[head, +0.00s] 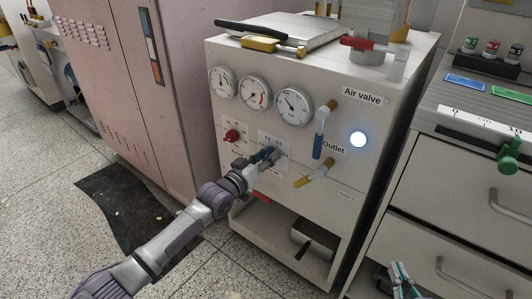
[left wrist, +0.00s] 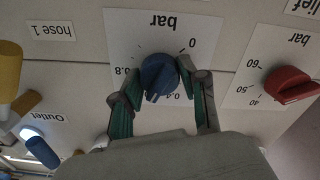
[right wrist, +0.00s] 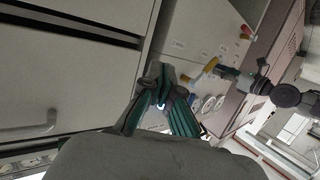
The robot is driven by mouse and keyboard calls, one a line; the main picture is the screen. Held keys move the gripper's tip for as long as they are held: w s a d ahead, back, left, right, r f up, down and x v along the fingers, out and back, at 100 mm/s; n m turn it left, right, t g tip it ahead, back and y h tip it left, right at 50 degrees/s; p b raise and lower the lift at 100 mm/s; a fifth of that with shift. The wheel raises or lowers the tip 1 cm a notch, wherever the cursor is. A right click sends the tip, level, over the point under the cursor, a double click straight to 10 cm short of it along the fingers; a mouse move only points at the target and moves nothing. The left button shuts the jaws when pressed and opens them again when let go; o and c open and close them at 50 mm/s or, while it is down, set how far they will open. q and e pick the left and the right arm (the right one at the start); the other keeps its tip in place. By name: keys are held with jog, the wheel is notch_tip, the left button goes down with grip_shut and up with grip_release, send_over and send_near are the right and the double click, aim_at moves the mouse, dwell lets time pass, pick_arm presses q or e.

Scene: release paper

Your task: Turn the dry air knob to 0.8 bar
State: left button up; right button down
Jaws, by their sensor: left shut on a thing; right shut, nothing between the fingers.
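The blue dry air knob (left wrist: 158,72) sits on a white scale plate (left wrist: 185,28) marked bar, 0, 0.4 and 0.8, upside down in the left wrist view. A ridge on the knob points toward the bottom of that view, but its exact reading is unclear. My left gripper (left wrist: 157,88) has its two green-padded fingers shut on the knob, one on each side. In the head view my left gripper (head: 264,157) is at the panel and largely hides the knob. My right gripper (head: 403,279) is shut and empty, low in front of the drawers; its fingers (right wrist: 166,90) meet in the right wrist view.
A red knob (left wrist: 290,85) sits beside the blue one. Several round gauges (head: 292,106) are above. A drawer cabinet (head: 460,205) stands right of the panel.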

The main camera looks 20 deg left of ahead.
pick_arm(q)
jog(key=m+p, duration=0.2)
jog(key=m, duration=0.1)
jog(key=shift+d+m, duration=0.1)
jog(key=shift+m, duration=0.3)
jog(key=m+p, duration=0.2)
jog(key=m, duration=0.3)
jog(key=shift+f, duration=0.15)
jog(key=shift+m+p, duration=0.3)
jog(key=shift+m, duration=0.8)
pick_arm(e)
jog(key=s+d+f+g+h, duration=0.1)
jog(key=s+d+f+g, duration=0.1)
jog(key=s+f+g, duration=0.3)
jog(key=s+d+f+g+h, duration=0.2)
jog(key=s+f+g, duration=0.3)
jog(key=s, duration=0.5)
jog(key=shift+d+m+g, duration=0.3)
jog(key=shift+d+g, duration=0.3)
jog(key=shift+d, duration=0.25)
jog(key=shift+s, duration=0.1)
pick_arm(q)
jog(key=o, duration=1.1)
jog(key=shift+o, duration=0.2)
jog(key=v, duration=1.2)
